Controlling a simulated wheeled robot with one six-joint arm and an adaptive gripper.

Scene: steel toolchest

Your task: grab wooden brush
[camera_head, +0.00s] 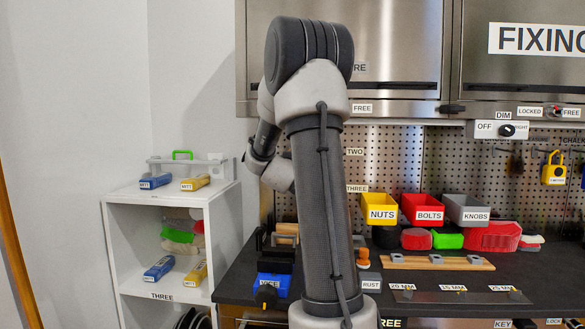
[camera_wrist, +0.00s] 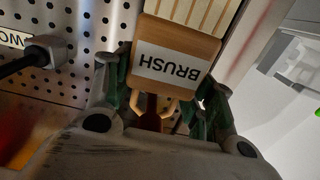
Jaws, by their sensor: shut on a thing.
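The wooden brush (camera_wrist: 182,38) shows in the wrist view, with a pale wooden body and a white label reading BRUSH, upside down in that view. My gripper (camera_wrist: 160,95) is shut on it, with one dark green finger at each side of its lower part. Two short light-wood prongs and a dark red piece show below the label, between the fingers. The brush's far end runs out of the top of the view. In the head view my arm hides the brush and my gripper.
A perforated panel (camera_wrist: 70,62) is close behind the brush. A white shelf (camera_head: 130,262) stands at left, with steel cabinets (camera_head: 400,40) above.

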